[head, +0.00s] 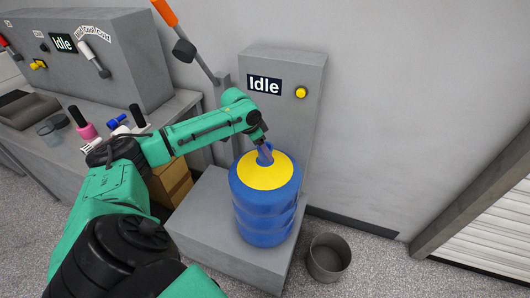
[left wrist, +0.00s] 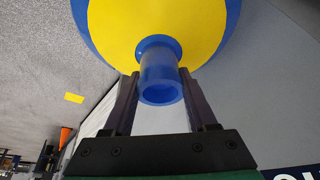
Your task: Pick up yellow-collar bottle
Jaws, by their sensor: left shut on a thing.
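The yellow-collar bottle (head: 262,205) is a large blue ribbed bottle with a yellow top. It stands upright on a low grey platform (head: 205,225) in front of the machine with the "Idle" sign. In the left wrist view its yellow collar (left wrist: 115,32) and blue neck (left wrist: 160,75) fill the upper middle. My left gripper (head: 265,152) is at the top of the bottle, its two dark fingers on either side of the neck; the left wrist view shows the fingers (left wrist: 160,95) shut on it. My right gripper is not in view.
A grey machine (head: 312,90) with a yellow button (head: 301,92) stands close behind the bottle. A grey bin (head: 328,258) sits on the floor to the right. A bench at the left holds several small items, including a pink-based one (head: 87,130). Cardboard boxes (head: 172,182) are beside the platform.

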